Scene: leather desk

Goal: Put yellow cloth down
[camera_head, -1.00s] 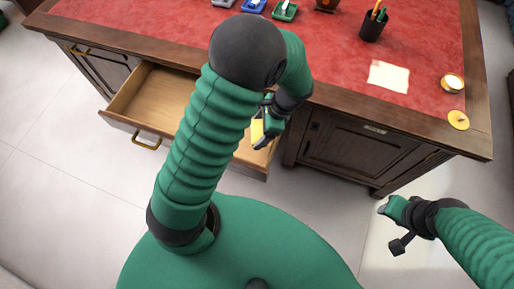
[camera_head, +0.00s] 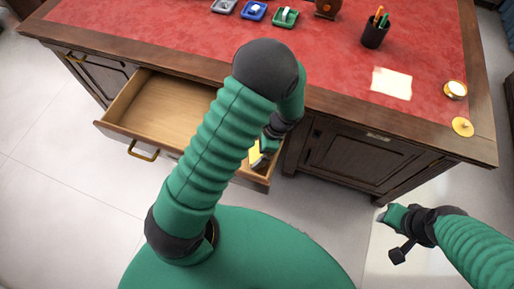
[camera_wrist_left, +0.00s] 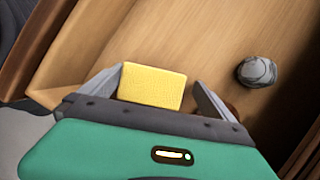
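The yellow cloth (camera_wrist_left: 152,87) is a small yellow rectangular block between the fingers of my left gripper (camera_wrist_left: 158,76) in the left wrist view. The fingers are spread, with a gap between the cloth and the right-hand finger; the left-hand finger is close to its edge. In the head view the cloth (camera_head: 255,154) shows partly behind my left gripper (camera_head: 262,157), over the right end of the open drawer (camera_head: 165,110). I cannot tell whether the cloth touches the drawer floor. My right gripper (camera_head: 384,216) is at the lower right, away from the desk; its fingers are too small to read.
A grey rounded object (camera_wrist_left: 256,71) lies in the drawer near the left gripper. The red-topped desk (camera_head: 170,35) holds a pen cup (camera_head: 375,35), a paper sheet (camera_head: 391,84), a candle tin (camera_head: 455,89) and small coloured trays. The drawer's left part is clear.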

